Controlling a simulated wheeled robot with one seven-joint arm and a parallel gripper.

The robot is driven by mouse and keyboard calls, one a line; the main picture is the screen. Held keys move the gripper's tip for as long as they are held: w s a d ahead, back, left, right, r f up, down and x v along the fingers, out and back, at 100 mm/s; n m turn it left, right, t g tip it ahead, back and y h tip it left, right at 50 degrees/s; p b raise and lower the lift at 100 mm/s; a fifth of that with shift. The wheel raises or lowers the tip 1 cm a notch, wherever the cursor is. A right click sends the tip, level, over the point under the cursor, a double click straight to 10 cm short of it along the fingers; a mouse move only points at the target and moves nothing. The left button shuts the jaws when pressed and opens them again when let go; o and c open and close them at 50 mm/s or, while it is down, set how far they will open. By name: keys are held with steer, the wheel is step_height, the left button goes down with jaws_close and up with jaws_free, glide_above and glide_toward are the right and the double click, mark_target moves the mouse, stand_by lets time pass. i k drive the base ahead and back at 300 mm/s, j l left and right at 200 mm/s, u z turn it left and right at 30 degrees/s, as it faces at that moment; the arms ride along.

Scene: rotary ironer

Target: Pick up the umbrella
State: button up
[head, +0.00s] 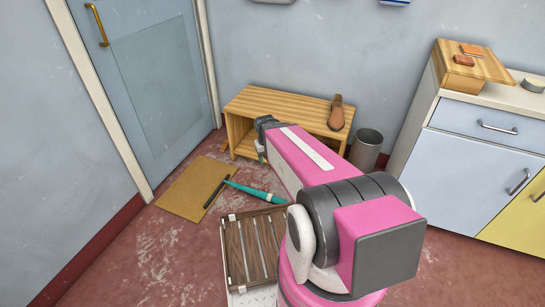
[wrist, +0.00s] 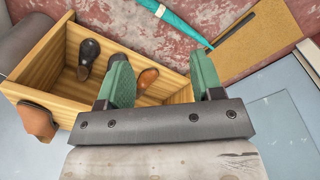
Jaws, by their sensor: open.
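The umbrella (head: 256,191) is a slim teal shape lying on the red floor, its thin tip near the edge of the tan mat (head: 184,196). In the wrist view the umbrella (wrist: 178,20) shows at the top, cut off by the frame edge, beyond my fingers. My gripper (wrist: 161,82) has two green fingers spread apart with nothing between them. In the head view my gripper (head: 262,138) is beside the wooden shoe bench, behind the umbrella and well apart from it. My arm hides part of the bench.
The wooden shoe bench (head: 290,103) holds shoes (wrist: 88,52) inside and a brown shoe (head: 337,113) on top. A dark stick (head: 215,193) lies on the mat. A grey bin (head: 366,148) and cabinet (head: 460,145) are right.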

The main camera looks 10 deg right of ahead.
mark_target(268, 196)
steer(key=k+l, duration=0.7)
steer(key=k, duration=0.1)
